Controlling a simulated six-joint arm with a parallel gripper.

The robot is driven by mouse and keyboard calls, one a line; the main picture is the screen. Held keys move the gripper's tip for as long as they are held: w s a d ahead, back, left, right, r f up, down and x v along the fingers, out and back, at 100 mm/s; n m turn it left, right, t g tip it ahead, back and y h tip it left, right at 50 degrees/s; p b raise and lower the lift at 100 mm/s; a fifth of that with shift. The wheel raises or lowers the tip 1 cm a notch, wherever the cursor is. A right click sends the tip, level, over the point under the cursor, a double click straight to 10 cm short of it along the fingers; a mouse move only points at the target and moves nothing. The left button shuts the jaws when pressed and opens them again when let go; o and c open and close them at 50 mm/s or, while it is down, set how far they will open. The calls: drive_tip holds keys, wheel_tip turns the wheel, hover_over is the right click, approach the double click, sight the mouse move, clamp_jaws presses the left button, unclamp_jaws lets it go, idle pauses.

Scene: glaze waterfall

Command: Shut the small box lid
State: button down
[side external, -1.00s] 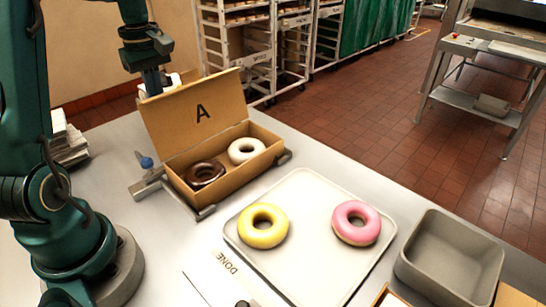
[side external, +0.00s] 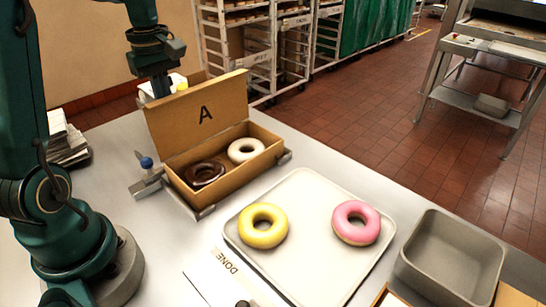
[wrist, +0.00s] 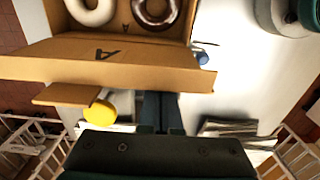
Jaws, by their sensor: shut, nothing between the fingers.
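The small cardboard box (side external: 225,172) stands on the grey table with its lid (side external: 190,118) raised and marked "A". A chocolate donut (side external: 205,173) and a white donut (side external: 246,150) lie inside; both also show in the wrist view. My gripper (side external: 160,88) is behind the lid on its outer side, with its fingertips hidden by the lid in the side view. In the wrist view, my shut, empty gripper (wrist: 158,108) points at the lid's back (wrist: 140,65) and appears to be at or very near it.
A yellow-topped object (side external: 178,82) stands behind the lid. A blue-knobbed metal fixture (side external: 146,163) sits left of the box. A pale tray (side external: 300,265) holds a yellow and a pink donut. A grey bin (side external: 450,260) is at right. Paper stacks (side external: 65,143) lie behind my arm.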

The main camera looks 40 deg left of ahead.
drive_tip(key=d, duration=0.6)
idle(0.8)
drive_tip(key=shift+r, duration=0.15)
idle(0.5)
drive_tip(key=shift+r, duration=2.9)
drive_tip(key=shift+d, duration=0.1)
drive_tip(key=s+d+f+m+t, duration=0.3)
drive_tip(key=s+d+m+t, duration=0.2)
drive_tip(key=m, duration=1.3)
drive_tip(key=s+d, duration=0.3)
drive_tip(key=d, duration=0.3)
drive_tip(key=shift+s+f+t, duration=0.15)
drive_tip(key=shift+s+t, duration=0.05)
drive_tip(key=shift+t, duration=0.1)
